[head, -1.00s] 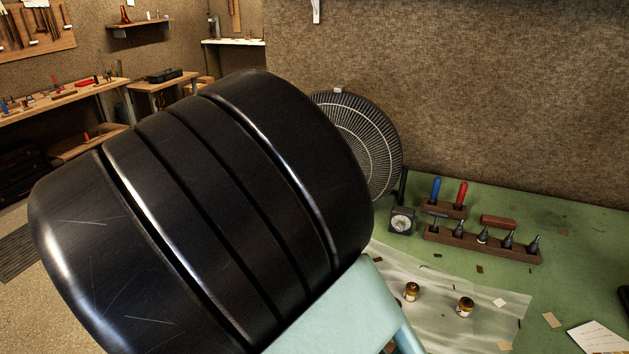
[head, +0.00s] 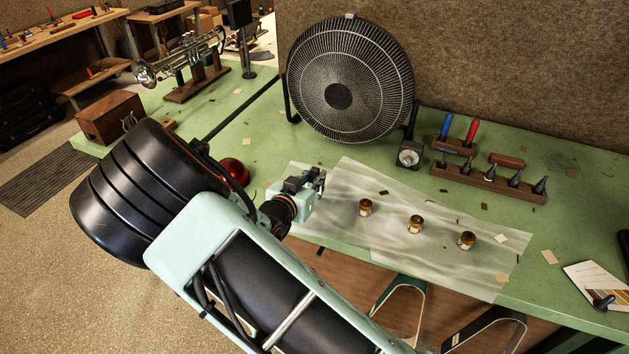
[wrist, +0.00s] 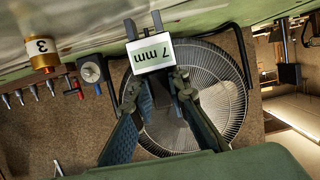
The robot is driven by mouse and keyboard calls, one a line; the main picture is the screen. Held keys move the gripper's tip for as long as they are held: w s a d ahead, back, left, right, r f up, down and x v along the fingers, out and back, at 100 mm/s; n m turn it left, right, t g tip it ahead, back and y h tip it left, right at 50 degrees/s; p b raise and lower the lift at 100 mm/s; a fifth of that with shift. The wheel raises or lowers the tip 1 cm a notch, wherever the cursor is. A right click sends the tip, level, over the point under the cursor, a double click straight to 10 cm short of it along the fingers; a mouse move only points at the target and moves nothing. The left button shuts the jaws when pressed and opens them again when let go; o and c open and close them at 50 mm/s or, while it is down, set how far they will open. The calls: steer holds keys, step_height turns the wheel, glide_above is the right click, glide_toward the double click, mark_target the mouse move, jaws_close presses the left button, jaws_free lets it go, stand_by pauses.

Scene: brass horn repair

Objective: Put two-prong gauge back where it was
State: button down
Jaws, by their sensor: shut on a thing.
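The two-prong gauge shows in the wrist view as a dark piece with a white face marked 7 mm (wrist: 150,55) and two dark prongs pointing up in the picture. My gripper (wrist: 158,92) is shut on it, the fingers on either side. In the head view my gripper (head: 318,182) is over the left end of the pale sheet (head: 345,185) on the green bench; the gauge is too small there to make out clearly.
A round fan (head: 340,95) stands behind my gripper, with a small dial instrument (head: 410,155) beside it. A wooden rack (head: 485,183) holds several tools at the back right. A trumpet (head: 190,60) and a wooden box (head: 112,118) are at left.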

steer(key=shift+f, duration=0.9)
steer(key=shift+f, duration=0.2)
steer(key=c, duration=1.9)
jaws_free()
steer(key=shift+r, duration=0.1)
steer(key=shift+s+a+r, duration=0.1)
steer(key=shift+r, duration=0.1)
steer(key=v, duration=1.1)
steer(key=shift+s+a+r, duration=0.1)
steer(key=shift+s+r, duration=0.05)
steer(key=shift+s, duration=0.2)
